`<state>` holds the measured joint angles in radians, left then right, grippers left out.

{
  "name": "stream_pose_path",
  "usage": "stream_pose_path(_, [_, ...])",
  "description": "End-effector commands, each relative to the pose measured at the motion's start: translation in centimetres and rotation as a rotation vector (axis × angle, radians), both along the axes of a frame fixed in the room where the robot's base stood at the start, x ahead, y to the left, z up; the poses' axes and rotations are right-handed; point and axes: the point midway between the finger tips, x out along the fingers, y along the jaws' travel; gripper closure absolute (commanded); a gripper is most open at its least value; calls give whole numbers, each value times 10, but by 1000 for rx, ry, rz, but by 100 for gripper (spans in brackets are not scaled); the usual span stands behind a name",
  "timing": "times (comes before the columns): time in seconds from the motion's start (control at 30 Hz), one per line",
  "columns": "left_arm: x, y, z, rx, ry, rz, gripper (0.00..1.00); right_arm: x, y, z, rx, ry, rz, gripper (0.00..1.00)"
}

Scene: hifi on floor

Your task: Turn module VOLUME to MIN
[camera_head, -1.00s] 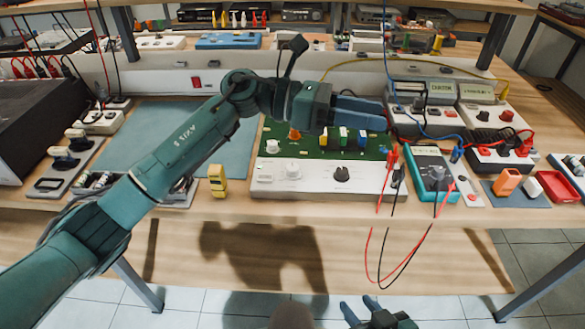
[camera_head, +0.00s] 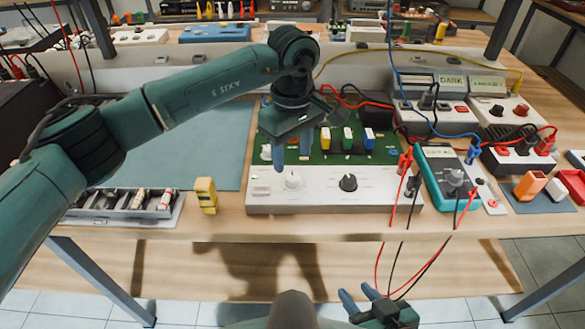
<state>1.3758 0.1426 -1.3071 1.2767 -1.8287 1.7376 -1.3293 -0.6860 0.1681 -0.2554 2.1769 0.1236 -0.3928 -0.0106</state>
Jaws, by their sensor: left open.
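The white module (camera_head: 400,203) with a green circuit board (camera_head: 385,153) stands at the bench's front edge. Its front panel carries a white knob (camera_head: 292,180) and a black knob (camera_head: 348,183). The labels are too small to read, so I cannot tell which is VOLUME. My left gripper (camera_head: 291,158) points down over the module's left part, with its fingers apart. The fingertips are just above and behind the white knob, and I see nothing held. My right gripper (camera_head: 359,295) is low in front of the bench, fingers apart and empty.
Red and black cables (camera_head: 395,222) hang over the front edge right of the module. A teal multimeter (camera_head: 447,185) lies beside them. A yellow device (camera_head: 206,195) stands left of the module. A blue-grey mat (camera_head: 215,145) offers some free room behind it.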

Motion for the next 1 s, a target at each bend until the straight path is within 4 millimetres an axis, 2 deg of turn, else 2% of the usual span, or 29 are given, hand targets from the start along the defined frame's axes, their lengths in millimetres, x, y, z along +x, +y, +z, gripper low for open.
stream_pose_path(0.1, [-1,0,-23,-1,4,2,50,-1,0,-1,-5,5,1,64])
stream_pose_path(0.3, [0,0,-47,-3,2,1,50,-1,0,0,-9,5,4,64])
stream_pose_path(0.7, [0,0,-53,-3,0,1,50,0,0,0,-9,2,4,64])
stream_pose_path(1.0, [0,0,-53,-3,0,1,75,1,0,1,-10,1,5,64])
